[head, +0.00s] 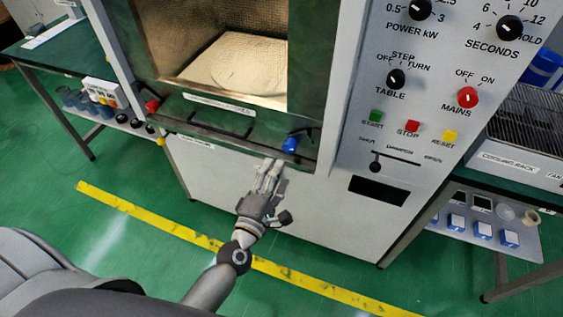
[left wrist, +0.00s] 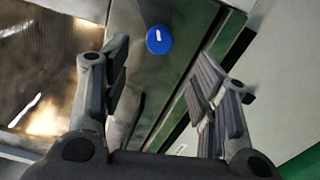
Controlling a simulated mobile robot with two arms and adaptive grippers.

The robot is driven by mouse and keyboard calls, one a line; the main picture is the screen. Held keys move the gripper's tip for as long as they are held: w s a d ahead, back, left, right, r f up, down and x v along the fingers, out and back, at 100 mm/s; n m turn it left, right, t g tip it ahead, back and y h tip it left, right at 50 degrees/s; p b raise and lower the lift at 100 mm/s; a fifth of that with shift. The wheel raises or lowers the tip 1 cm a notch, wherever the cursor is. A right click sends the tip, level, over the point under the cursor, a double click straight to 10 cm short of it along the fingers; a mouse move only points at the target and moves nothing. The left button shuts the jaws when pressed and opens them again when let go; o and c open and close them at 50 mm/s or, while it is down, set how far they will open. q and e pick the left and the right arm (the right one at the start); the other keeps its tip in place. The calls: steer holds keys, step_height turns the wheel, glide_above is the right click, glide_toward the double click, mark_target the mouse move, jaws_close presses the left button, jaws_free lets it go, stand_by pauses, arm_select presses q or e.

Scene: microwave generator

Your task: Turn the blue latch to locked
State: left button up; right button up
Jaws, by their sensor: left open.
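The blue latch (head: 290,144) sits on the dark green ledge below the chamber opening, near the ledge's right end, in the head view. In the left wrist view the blue latch (left wrist: 159,39) is a round knob with a white mark, seen beyond and between my fingers. My left gripper (head: 272,168) is just below and left of the latch in the head view. In the left wrist view my left gripper (left wrist: 165,85) is open, its fingers apart and empty. No contact with the latch shows. My right gripper is not in view.
A red knob (head: 152,106) sits at the ledge's left end. The control panel (head: 415,115) with knobs and buttons is at the right. A cooling rack (head: 520,130) stands on the right bench. Green floor with a yellow line (head: 150,215) lies in front.

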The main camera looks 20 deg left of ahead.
arm_select(q)
steer(key=shift+s, duration=1.1)
steer(key=shift+f, duration=0.1)
steer(key=s+f+m+g, duration=0.3)
steer(key=s+f+m, duration=0.1)
steer(key=f, duration=0.6)
steer(key=s+f+m+g+h, duration=0.1)
steer(key=s+f+m+g, duration=0.2)
steer(key=f, duration=0.7)
steer(key=s+f+m+g, duration=0.2)
steer(key=s+f+m, duration=0.25)
steer(key=f, duration=0.65)
steer(key=s+a+f+m+g, duration=0.2)
steer(key=s+f, duration=0.3)
steer(key=s, duration=0.4)
steer(key=s+a+f+m+g+y, duration=0.1)
steer(key=s+f+m+g, duration=0.3)
steer(key=s, duration=0.5)
steer(key=s+a+f+m+g, duration=0.3)
steer(key=s+f+m, duration=0.1)
steer(key=s+f, duration=0.3)
steer(key=shift+s+f+m+y, duration=0.3)
steer(key=shift+s+m, duration=0.05)
steer(key=shift+s, duration=0.7)
